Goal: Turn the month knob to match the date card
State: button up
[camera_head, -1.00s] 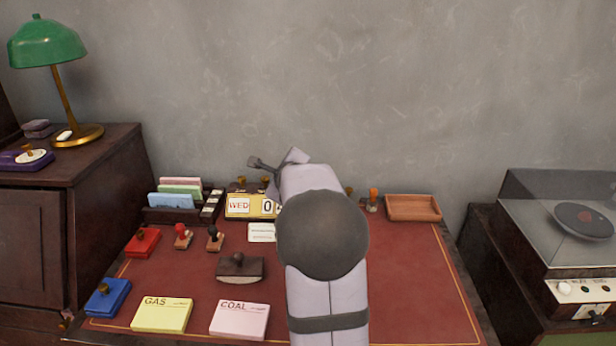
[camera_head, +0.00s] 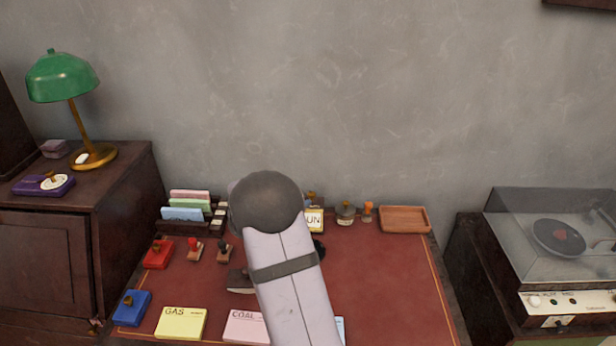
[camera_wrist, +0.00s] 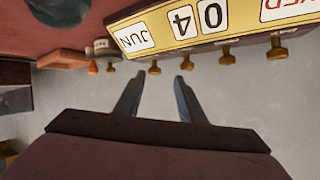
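The yellow desk calendar (camera_wrist: 205,28) appears upside down in the wrist view, with windows reading 04 and JUN and a partly cut-off red weekday. Brass knobs stand along its edge. The month knob (camera_wrist: 154,68), beside the JUN window, shows between my fingertips in the picture. My gripper (camera_wrist: 159,77) is open and empty, its fingers apart just short of that knob. Another knob (camera_wrist: 187,60) lies just past the right fingertip. In the head view my arm covers most of the calendar (camera_head: 314,219), leaving "UN" visible. The date card is not visible now.
A card rack (camera_head: 187,207) stands to the left. The desk's right side is clear. A record player (camera_head: 560,240) stands farther right.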

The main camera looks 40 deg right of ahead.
jog(key=n+p, duration=0.1)
jog(key=p, duration=0.1)
jog(key=s+a+r+n+p, duration=0.1)
jog(key=p, duration=0.1)
jog(key=shift+h, duration=0.4)
jog(key=shift+d+f, duration=0.1)
jog(key=shift+d, duration=0.05)
jog(key=shift+p+x, duration=0.45)
jog(key=shift+x, duration=3.15)
jog(key=shift+g, duration=0.3)
grip_shut()
